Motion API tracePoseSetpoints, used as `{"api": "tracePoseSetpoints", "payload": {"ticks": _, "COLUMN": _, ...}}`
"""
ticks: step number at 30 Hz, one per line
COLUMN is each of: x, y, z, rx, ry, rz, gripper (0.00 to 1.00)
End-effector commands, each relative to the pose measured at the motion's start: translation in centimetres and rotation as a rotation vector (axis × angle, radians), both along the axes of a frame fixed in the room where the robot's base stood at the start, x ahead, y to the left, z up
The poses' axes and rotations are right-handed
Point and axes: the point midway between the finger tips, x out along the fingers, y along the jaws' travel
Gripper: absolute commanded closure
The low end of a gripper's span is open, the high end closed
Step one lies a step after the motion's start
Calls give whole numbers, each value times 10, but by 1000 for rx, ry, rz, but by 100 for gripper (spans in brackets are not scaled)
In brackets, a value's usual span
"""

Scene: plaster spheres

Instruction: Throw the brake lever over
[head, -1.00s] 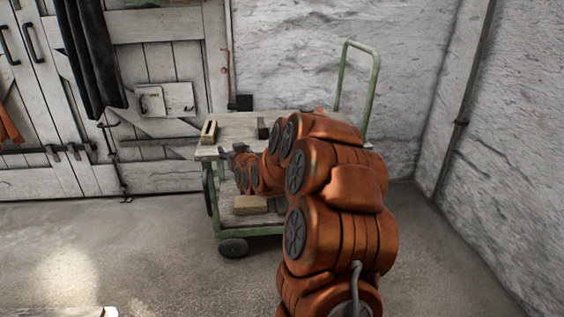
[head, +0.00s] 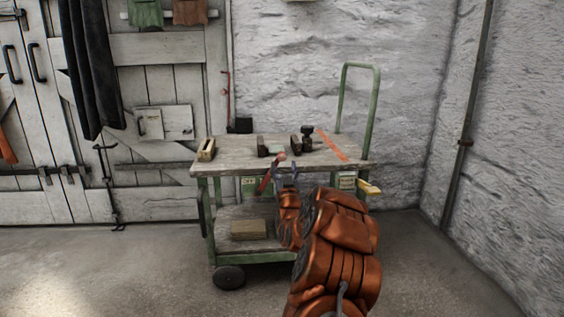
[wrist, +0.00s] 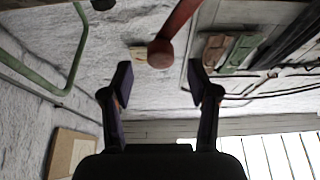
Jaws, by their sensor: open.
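The brake lever (head: 265,184) is a red bar with a rounded brownish knob at its upper end, at the front edge of the cart (head: 225,169). In the head view it leans up to the right. In the wrist view the lever (wrist: 180,18) enters from the top, and its knob lies just beyond the fingertips, level with the gap between them. My gripper (wrist: 159,84) is open, with dark fingers apart and nothing between them. In the head view my gripper (head: 285,180) is small and partly hidden by my arm, close to the lever.
On the cart top lie a wooden block (head: 206,149), several dark tools and an orange-red strip (head: 332,145). A wooden block (head: 248,229) sits on the lower shelf. A green handle (head: 376,110) rises at the right. Open floor lies in front.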

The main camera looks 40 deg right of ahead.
Motion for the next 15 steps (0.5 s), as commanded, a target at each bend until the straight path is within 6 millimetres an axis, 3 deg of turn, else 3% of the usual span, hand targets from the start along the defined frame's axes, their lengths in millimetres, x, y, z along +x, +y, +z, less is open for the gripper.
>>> {"api": "tracePoseSetpoints", "payload": {"ticks": 15, "x": 34, "y": -25, "z": 15, "rx": 0, "ry": 1, "rz": 1, "gripper": 40}}
